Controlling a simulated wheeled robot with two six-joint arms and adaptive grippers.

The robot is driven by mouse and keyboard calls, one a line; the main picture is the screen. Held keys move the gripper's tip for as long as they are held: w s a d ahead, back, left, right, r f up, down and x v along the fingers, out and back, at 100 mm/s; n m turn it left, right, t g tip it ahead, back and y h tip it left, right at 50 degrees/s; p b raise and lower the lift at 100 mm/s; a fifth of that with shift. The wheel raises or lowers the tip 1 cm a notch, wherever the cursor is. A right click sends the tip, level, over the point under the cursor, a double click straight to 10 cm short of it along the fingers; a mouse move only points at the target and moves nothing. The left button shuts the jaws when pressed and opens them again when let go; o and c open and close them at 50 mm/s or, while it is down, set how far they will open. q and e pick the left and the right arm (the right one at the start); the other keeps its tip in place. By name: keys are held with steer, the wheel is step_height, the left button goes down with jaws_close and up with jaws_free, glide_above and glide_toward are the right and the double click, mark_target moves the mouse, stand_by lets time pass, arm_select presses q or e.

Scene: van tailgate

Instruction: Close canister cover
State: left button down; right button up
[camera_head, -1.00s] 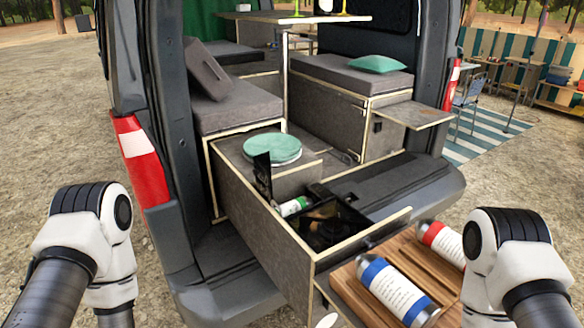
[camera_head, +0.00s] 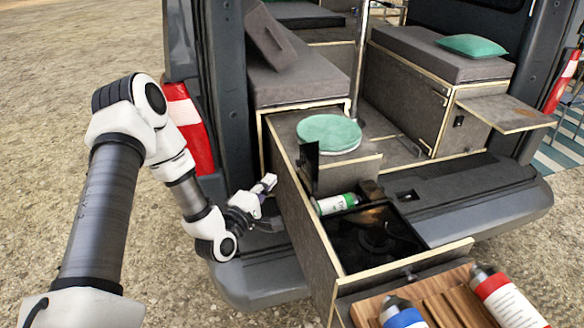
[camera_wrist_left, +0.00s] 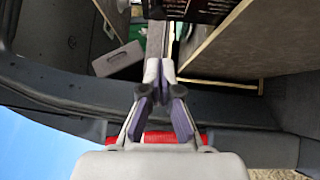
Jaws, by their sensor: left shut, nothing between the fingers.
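A dark cover flap (camera_head: 308,168) stands upright in the head view, at the left side of the drawer unit. A green and white canister (camera_head: 336,204) lies in the compartment to the right of the flap's foot. My left gripper (camera_head: 268,183) is shut and empty, just outside the drawer's left side wall, left of the flap and apart from it. In the left wrist view my left gripper (camera_wrist_left: 158,72) points at a dark printed panel (camera_wrist_left: 198,8) at the top edge, probably the flap. My right gripper is out of view.
The pulled-out drawer holds a black stove (camera_head: 375,238). A wooden rack (camera_head: 445,300) with a blue-banded canister (camera_head: 402,314) and a red-banded canister (camera_head: 508,298) sits at its front. A round green lid (camera_head: 329,132) lies behind the flap. The van's bumper (camera_head: 265,275) is below.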

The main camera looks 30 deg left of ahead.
mark_target(311, 181)
arm_select(q)
steer(key=w+d+p, duration=0.2)
steer(key=w, duration=0.4)
steer(key=shift+w+r, duration=0.3)
steer(key=shift+s+a, duration=0.1)
steer(key=shift+r, duration=0.1)
